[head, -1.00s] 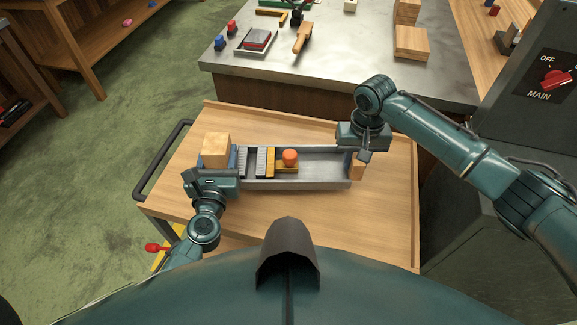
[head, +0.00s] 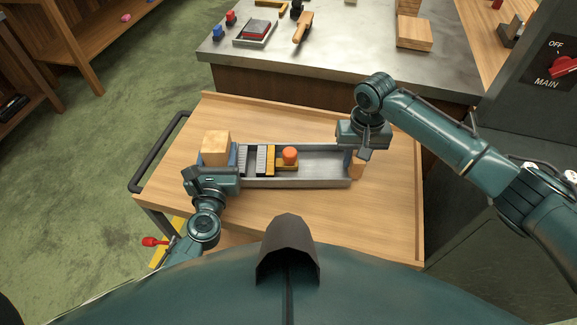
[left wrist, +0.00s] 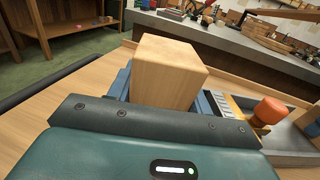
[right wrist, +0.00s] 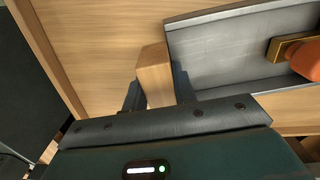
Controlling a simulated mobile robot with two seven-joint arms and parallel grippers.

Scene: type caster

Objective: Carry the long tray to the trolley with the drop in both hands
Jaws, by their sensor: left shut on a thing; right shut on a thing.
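The long grey tray (head: 325,169) is over the wooden top of the trolley (head: 300,215); I cannot tell whether it touches. It holds black-and-white ribbed pieces (head: 262,160) and an orange knob (head: 290,155) on a yellow base. My left gripper (head: 215,168) is at the tray's left end, with a pale wooden block (left wrist: 168,72) between its fingers. My right gripper (head: 359,152) is shut on the wooden handle (right wrist: 156,78) at the right end. The tray also shows in the right wrist view (right wrist: 225,50). The left handle is not clearly distinguishable from the block.
A grey-topped bench (head: 345,60) stands beyond the trolley, with a small tray (head: 255,33), a mallet (head: 303,28) and wooden blocks (head: 414,32). A dark cabinet with a red switch (head: 565,66) is at right. Green floor (head: 110,130) is free at left.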

